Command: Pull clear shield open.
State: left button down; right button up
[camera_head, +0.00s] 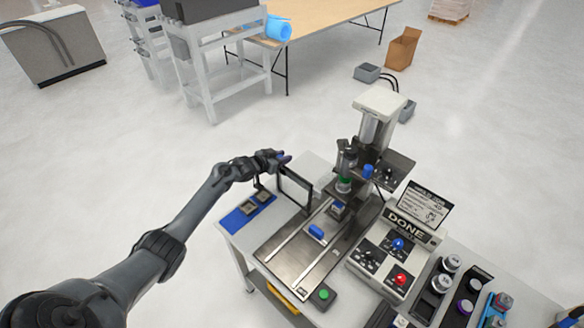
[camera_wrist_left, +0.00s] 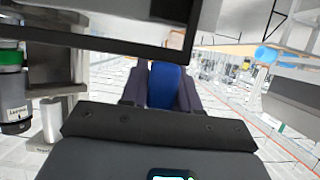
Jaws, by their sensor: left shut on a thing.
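The clear shield (camera_head: 310,194) is a dark-framed pane standing upright at the left side of the machine, beside the metal work plate. In the left wrist view its dark frame (camera_wrist_left: 95,42) crosses the top of the picture. My left gripper (camera_head: 284,157) is at the far upper corner of the frame. It is shut on a blue handle (camera_wrist_left: 165,84), which shows between the two fingers in the wrist view. How the handle joins the frame is hidden.
A press column (camera_head: 379,108) stands behind the metal plate (camera_head: 290,250), which carries a small blue block (camera_head: 316,231). A control box (camera_head: 397,250) with buttons is to the right. A blue mat (camera_head: 243,217) with grey parts lies left. Open floor lies beyond the bench.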

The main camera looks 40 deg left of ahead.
pick_arm(q)
jog(key=shift+a, duration=0.35)
jog(key=c, duration=0.9)
grip_release()
jog(key=shift+s+r, duration=0.2)
jog(key=shift+s, duration=0.25)
jog(key=v, duration=1)
jog(key=shift+w, duration=0.1)
